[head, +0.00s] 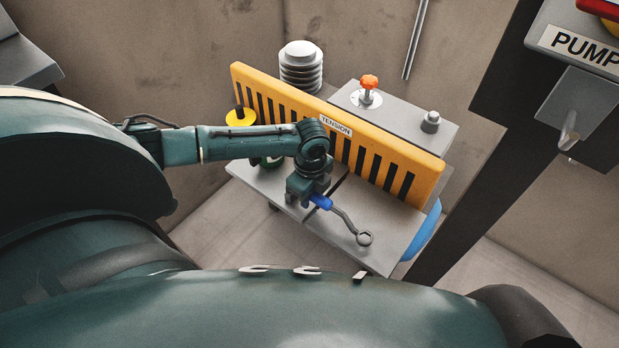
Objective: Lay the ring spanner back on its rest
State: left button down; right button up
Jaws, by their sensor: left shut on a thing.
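The ring spanner (345,219) has a blue grip and a dark bent shaft that ends in an open ring. My left gripper (311,196) is shut on the blue grip, and the ring end points to the lower right. The spanner shows above the grey plate (385,252) in front of the yellow guard; its height over the plate is hard to judge. Small light hook-shaped pieces (307,270) show just above my body at the bottom; I cannot tell whether they are the spanner's rest. My right gripper is not in view.
The yellow slotted guard (405,165) marked TENSION stands just behind my left gripper. Behind it are an orange knob (369,82), a grey knob (431,121) and a ribbed grey cylinder (301,68). A dark post and PUMP box (582,48) stand at right.

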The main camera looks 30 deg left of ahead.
pick_arm(q)
jog(key=shift+f+b, duration=0.45)
jog(key=shift+f, duration=0.55)
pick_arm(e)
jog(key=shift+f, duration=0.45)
pick_arm(q)
jog(key=c, duration=1.1)
grip_release()
jog(key=shift+c, duration=0.2)
notch_tip(320, 180, up, 4)
jog(key=p, duration=0.4)
jog(key=shift+d+f, duration=0.1)
jog(key=shift+f, duration=0.1)
notch_tip(320, 180, up, 4)
jog(key=p, duration=0.5)
jog(key=shift+r, duration=0.25)
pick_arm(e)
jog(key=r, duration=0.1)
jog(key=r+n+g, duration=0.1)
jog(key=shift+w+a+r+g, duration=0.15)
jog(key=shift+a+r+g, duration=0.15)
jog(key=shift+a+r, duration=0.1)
pick_arm(q)
jog(key=shift+f, duration=0.1)
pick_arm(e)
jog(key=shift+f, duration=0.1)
